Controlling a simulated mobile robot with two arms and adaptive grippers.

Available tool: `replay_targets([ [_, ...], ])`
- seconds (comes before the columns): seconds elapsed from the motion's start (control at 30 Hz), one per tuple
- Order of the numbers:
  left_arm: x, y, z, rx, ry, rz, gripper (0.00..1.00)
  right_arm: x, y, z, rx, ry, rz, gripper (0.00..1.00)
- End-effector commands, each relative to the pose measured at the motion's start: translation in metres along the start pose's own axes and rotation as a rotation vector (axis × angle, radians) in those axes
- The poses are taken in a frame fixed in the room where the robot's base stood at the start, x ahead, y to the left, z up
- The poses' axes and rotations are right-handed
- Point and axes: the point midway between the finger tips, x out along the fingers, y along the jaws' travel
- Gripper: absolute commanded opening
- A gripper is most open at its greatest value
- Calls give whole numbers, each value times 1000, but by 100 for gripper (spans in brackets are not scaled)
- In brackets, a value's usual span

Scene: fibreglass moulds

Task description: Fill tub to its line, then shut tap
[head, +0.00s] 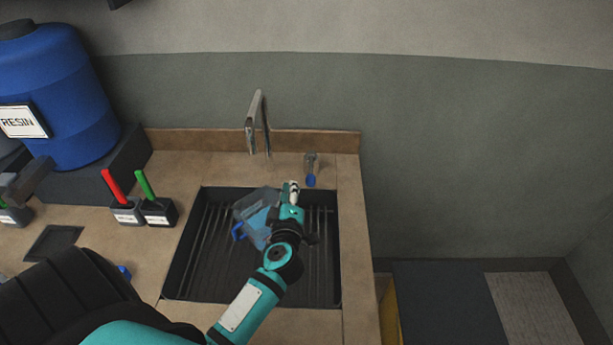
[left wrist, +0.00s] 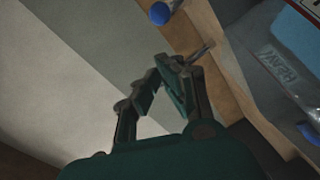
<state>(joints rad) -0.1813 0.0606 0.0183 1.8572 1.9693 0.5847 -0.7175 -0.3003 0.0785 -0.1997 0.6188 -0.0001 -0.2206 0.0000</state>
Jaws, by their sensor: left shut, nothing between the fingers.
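The clear tub (head: 246,205) with a blue handle stands in the dark sink, under the tap's side. Its blue contents show, but I cannot make out the line or level. It also shows at the right edge of the left wrist view (left wrist: 265,62), with a label. The metal tap spout (head: 256,110) rises behind the sink; I see no clear stream. A blue-tipped tap control (head: 311,170) stands right of it and shows in the left wrist view (left wrist: 160,13). My left gripper (head: 291,188) is shut and empty, right of the tub, just short of the control. It also shows in the wrist view (left wrist: 167,75).
The sink (head: 325,270) has bare room right of the tub. A blue resin drum (head: 65,90) stands at left. Red-handled (head: 126,212) and green-handled (head: 158,214) tools in holders sit left of the sink. The counter ends right of the sink.

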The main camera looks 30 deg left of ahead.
Motion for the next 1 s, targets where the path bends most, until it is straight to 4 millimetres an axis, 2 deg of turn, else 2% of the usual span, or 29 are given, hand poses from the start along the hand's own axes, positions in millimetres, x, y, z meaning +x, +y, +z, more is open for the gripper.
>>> replay_targets([
  [0.1, 29, 2, -1, 2, 3, 2, 0, -3, 1, -5, 0, 7, 1, 0],
  [0.27, 62, 1, -1, 2, 3, 1, 0, -3, 1, -4, 0, 7, 1, 0],
  [0.3, 65, -1, 6, 0, 0, -1, 0, 0, 1, -4, 0, 6, 1, 0],
  [0.4, 67, -2, 22, 1, 1, -1, 0, 4, 1, -3, -1, 5, 1, 0],
  [0.6, 71, -1, 37, 3, 0, -2, 0, 6, 1, -2, -1, 4, 1, 0],
  [1.0, 71, 0, 40, 2, 5, -3, 0, 6, 1, 0, -1, 1, 2, 0],
])
